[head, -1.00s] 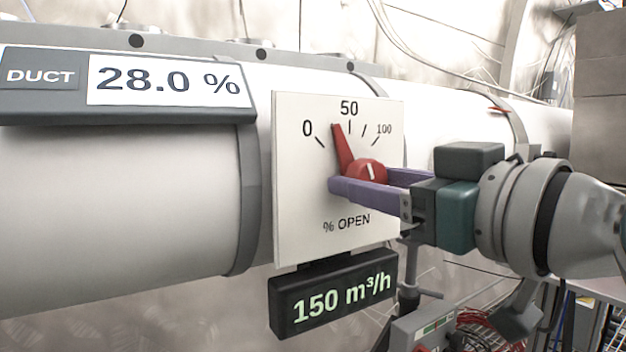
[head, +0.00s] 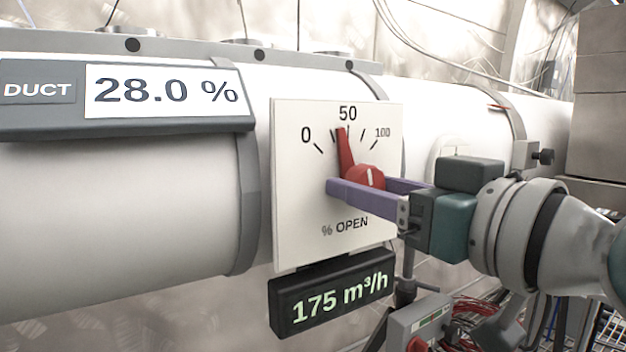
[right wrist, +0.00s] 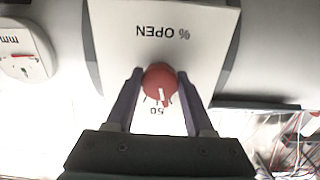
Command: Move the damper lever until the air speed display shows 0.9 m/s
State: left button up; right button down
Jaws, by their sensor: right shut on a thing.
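The red damper lever (head: 345,150) is on a white "% OPEN" dial plate (head: 300,230) fixed to the duct. Its pointer stands nearly upright, just left of the 50 mark. My right gripper (head: 358,187) has its purple fingers shut on the lever's round red hub, one on each side. The right wrist view shows the hub (right wrist: 158,82) between the fingertips, with the dial upside down. A black display (head: 335,298) under the plate reads 175 m³/h. A "DUCT" display (head: 165,92) at the upper left reads 28.0 %. No display in m/s shows.
The large white duct (head: 110,190) runs across the view, with grey bands around it. A grey box (head: 420,318) and red cables (head: 470,330) are at the lower right.

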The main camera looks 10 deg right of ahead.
jog(key=shift+c, duration=1.4)
grip_release()
jog(key=v, duration=1)
jog(key=shift+r, duration=0.1)
